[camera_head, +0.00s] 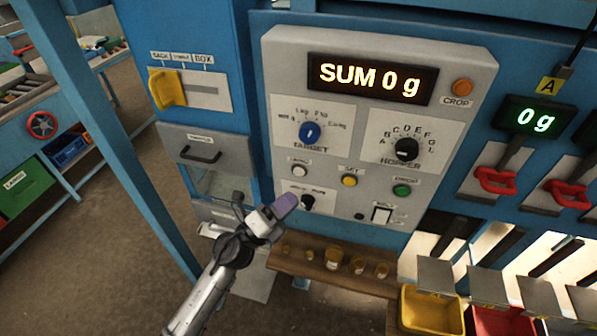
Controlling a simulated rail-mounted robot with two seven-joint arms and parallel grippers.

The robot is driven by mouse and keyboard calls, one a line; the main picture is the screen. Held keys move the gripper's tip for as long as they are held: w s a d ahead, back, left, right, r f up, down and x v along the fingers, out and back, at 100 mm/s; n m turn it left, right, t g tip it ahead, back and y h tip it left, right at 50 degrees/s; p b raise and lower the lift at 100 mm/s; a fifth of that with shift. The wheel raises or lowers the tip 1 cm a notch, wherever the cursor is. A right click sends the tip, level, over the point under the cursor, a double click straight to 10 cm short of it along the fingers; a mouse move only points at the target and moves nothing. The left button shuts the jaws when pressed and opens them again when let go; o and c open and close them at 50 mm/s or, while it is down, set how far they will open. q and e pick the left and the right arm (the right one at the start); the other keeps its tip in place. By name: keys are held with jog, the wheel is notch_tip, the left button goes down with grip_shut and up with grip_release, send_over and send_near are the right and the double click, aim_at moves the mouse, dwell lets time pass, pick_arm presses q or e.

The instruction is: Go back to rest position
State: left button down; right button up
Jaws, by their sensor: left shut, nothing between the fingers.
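My left gripper (285,205) comes in from the bottom left and is shut, with nothing held. Its purple-grey tip is in front of the lower left part of the grey control panel (453,60), close to a small black knob; I cannot tell if they touch. The panel's display (372,78) reads "SUM 0 g". My right gripper is out of view.
A yellow lever (167,89) sits on the blue cabinet at the left. A wooden shelf (310,268) with several small brass weights runs below the panel. Red handles (495,180), and yellow (432,312) and red bins are at the right. Open floor lies at the lower left.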

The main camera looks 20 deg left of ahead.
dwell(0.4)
pick_arm(q)
jog(key=s+a+f+n+g+y, duration=0.1)
jog(key=a+n+g+y, duration=0.1)
jog(key=a+n+y, duration=0.7)
jog(key=a+f+n+g+y, duration=0.1)
jog(key=a+n+y, duration=0.3)
jog(key=n+y, duration=0.95)
jog(key=s+d+f+n+g+h, duration=0.1)
jog(key=s+d+f+g+h, duration=0.25)
jog(key=s+f, duration=0.6)
jog(key=s+d+f+n+g+h, duration=0.25)
jog(key=s+f+g, duration=0.25)
jog(key=s, duration=0.9)
jog(key=s+d+f+n+g+h, duration=0.1)
jog(key=s+d+f+g+h, duration=0.2)
jog(key=s+f, duration=0.6)
notch_tip(320, 180, up, 18)
jog(key=s+p, duration=0.1)
jog(key=p, duration=1.5)
jog(key=shift+s+a, duration=0.35)
jog(key=shift+s, duration=0.05)
